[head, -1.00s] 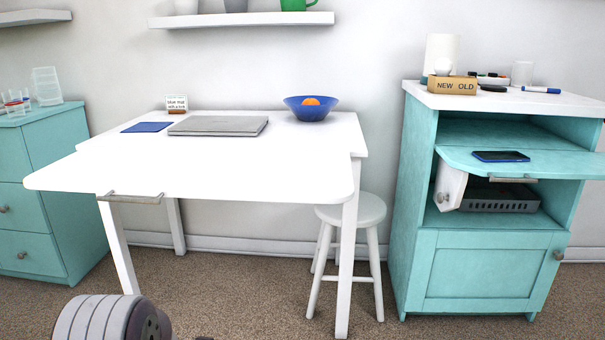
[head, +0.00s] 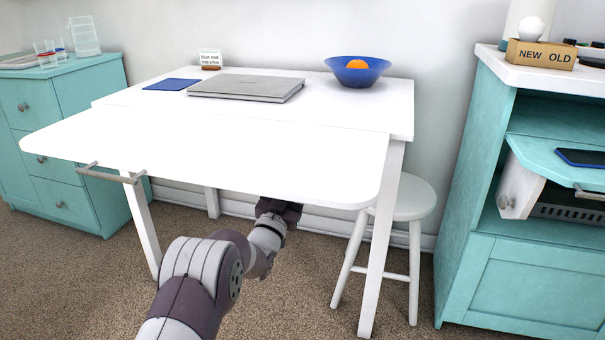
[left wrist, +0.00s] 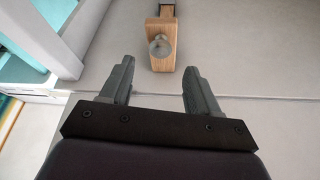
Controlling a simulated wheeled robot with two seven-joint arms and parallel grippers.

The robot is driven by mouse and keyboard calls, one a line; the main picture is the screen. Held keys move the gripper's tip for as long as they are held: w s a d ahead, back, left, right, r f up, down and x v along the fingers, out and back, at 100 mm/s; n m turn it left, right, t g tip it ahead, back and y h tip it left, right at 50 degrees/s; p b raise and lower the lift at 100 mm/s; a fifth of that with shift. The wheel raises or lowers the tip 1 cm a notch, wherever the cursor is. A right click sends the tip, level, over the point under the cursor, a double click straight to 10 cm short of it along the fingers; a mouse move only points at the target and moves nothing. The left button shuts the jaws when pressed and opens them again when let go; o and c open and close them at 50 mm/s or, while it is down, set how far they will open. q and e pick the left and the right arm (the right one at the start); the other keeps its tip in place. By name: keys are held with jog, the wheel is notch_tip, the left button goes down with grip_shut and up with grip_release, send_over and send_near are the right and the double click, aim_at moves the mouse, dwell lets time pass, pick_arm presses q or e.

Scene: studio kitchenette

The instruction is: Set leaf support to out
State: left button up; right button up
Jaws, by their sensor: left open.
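The white table's front leaf (head: 230,160) is raised and looks level with the tabletop. In the left wrist view, a wooden slide bar with a round metal knob (left wrist: 161,48), apparently the leaf support, sits against the pale underside of the table. The bar's far end runs into a dark slot. My left gripper (left wrist: 158,67) is open and empty, its two fingers spread below the knob in the picture and not closed on it. My right gripper is not in view.
A laptop (head: 247,87), a blue bowl (head: 357,72) with an orange fruit and a small sign stand on the table. A white stool (head: 412,198) stands beside the right table leg. A teal cabinet (head: 520,280) is at the right, teal drawers (head: 75,165) at the left.

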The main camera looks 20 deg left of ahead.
pick_arm(q)
jog(key=b+x, duration=0.2)
jog(key=x, duration=0.4)
jog(key=shift+w, duration=0.1)
grip_shut()
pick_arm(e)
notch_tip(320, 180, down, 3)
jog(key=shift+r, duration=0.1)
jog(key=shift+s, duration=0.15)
